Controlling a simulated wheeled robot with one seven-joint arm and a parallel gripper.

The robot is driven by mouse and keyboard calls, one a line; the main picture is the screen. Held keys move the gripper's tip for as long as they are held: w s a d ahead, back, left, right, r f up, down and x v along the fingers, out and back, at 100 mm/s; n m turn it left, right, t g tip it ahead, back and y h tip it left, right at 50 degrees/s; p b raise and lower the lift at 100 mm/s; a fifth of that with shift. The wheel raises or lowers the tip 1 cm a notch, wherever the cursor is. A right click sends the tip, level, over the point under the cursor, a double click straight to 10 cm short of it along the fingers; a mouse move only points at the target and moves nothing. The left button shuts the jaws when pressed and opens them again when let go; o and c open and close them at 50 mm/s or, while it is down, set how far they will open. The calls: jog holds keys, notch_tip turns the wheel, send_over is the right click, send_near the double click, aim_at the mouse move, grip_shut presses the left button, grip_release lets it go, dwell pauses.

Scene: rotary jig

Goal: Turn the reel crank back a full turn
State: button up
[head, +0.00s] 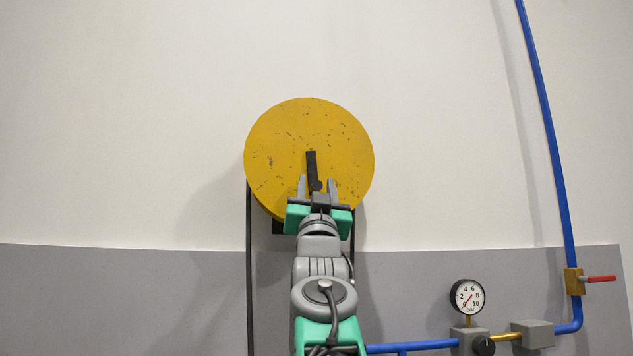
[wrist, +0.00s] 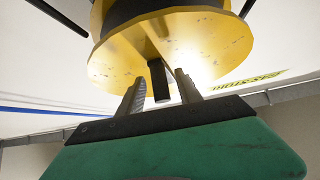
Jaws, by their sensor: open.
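The yellow reel (head: 285,135) is a scuffed round disc on the wall, and its rim and dark drum show in the wrist view (wrist: 110,58). The dark crank arm (head: 311,166) runs down from the reel's middle. Its handle (wrist: 159,82) sticks out towards my gripper in the wrist view. My gripper (head: 316,183) is in front of the lower part of the reel, fingers pointing up. In the wrist view my gripper (wrist: 160,85) is open, with one finger on each side of the handle and gaps showing. Contact is not visible.
Dark straps or posts (head: 249,260) hang below the reel on both sides. At the right are a pressure gauge (head: 467,297), a blue pipe (head: 553,150) and a red-handled valve (head: 600,279). The wall left of the reel is clear.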

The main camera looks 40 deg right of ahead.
jog(key=shift+c, duration=0.4)
grip_shut()
jog(key=shift+f, duration=0.1)
dwell(0.8)
